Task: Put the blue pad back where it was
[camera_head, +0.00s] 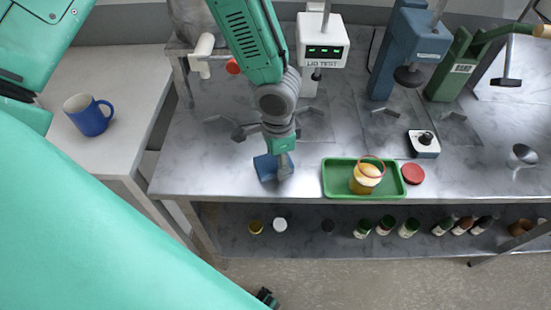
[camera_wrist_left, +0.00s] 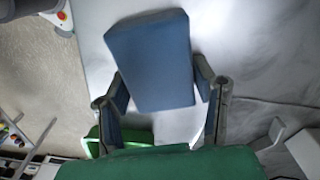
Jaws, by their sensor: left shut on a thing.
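The blue pad (camera_head: 264,167) is a flat blue block at the front left of the marble bench in the head view. My left gripper (camera_head: 282,160) comes down over it from above and partly hides it. In the left wrist view the blue pad (camera_wrist_left: 150,60) lies between the two fingers of my left gripper (camera_wrist_left: 165,105), which is shut on it. Whether the pad touches the bench top cannot be told.
A green tray (camera_head: 333,191) with a yellow-topped jar (camera_head: 365,180) stands to the right, beside a red lid (camera_head: 412,173). Behind stand a white tester (camera_head: 322,40), a blue press (camera_head: 405,50) and a green press (camera_head: 455,65). A blue mug (camera_head: 88,117) is on the left table.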

